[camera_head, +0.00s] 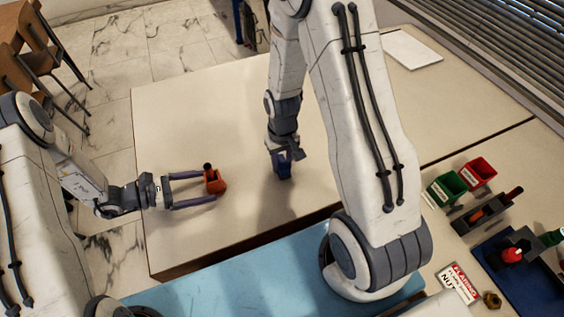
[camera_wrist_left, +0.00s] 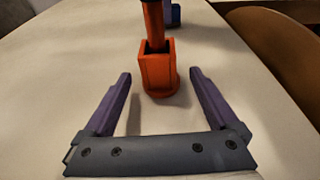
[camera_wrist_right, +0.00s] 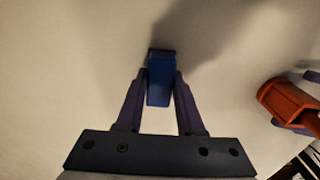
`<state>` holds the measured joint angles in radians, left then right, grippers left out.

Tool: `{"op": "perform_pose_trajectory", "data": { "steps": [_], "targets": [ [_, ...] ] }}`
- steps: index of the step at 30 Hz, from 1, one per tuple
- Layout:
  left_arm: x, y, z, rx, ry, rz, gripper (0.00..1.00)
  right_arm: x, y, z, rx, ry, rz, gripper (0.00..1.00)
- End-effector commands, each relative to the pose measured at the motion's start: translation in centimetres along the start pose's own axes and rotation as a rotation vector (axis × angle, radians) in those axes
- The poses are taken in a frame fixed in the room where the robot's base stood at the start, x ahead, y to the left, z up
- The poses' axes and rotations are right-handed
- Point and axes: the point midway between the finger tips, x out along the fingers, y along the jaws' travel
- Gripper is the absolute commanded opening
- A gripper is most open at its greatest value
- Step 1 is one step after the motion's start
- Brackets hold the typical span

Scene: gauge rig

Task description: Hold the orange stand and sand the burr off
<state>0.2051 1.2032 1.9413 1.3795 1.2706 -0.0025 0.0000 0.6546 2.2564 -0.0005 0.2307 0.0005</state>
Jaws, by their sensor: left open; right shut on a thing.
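The orange stand (camera_head: 217,184) is upright on the pale table, with a dark-topped rod (camera_wrist_left: 153,22) rising out of it. No burr can be made out at this size. My left gripper (camera_head: 209,186) is open, its fingers pointing at the stand, which lies between and just beyond the tips in the left wrist view (camera_wrist_left: 160,78). My right gripper (camera_head: 282,163) points down and is shut on a blue block (camera_wrist_right: 159,82) with a dark end. The block also shows in the head view (camera_head: 284,172), to the right of the stand and apart from it.
A green bin (camera_head: 446,187), a red bin (camera_head: 479,172), a grey holder (camera_head: 484,213) and a blue tray (camera_head: 515,280) are on the right. A sign (camera_head: 458,284) and a brass nut (camera_head: 492,299) lie nearby. The table (camera_head: 190,110) behind the stand is clear.

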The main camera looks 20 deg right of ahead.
Motion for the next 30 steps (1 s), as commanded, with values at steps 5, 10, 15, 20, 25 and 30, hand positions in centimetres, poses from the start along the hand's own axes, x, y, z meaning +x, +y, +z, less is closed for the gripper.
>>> {"op": "perform_pose_trajectory", "data": {
  "steps": [5,10,15,20,25,30],
  "targets": [
    [0.9,-0.07,-0.33,-0.004,0.0,0.012,0.94,0.43,0.0,-0.01,0.0,0.0,0.0,0.0],
    [1.2,-0.05,-0.38,-0.005,0.0,0.018,0.94,0.51,0.0,-0.01,0.0,0.0,0.0,0.0],
    [1.22,-0.05,-0.36,-0.005,0.0,0.019,0.94,0.49,0.0,-0.01,0.0,0.0,0.0,0.0],
    [1.22,-0.06,-0.36,-0.005,0.0,0.019,0.71,0.49,0.0,-0.01,0.0,0.0,0.0,0.0],
    [1.21,-0.05,-0.36,-0.005,0.0,0.018,0.2,0.49,0.0,-0.01,0.0,0.0,0.0,0.0],
    [1.2,-0.05,-0.36,-0.005,0.0,0.018,0.2,0.25,-0.36,-0.26,-0.002,0.002,0.0,0.0]
  ]
}}
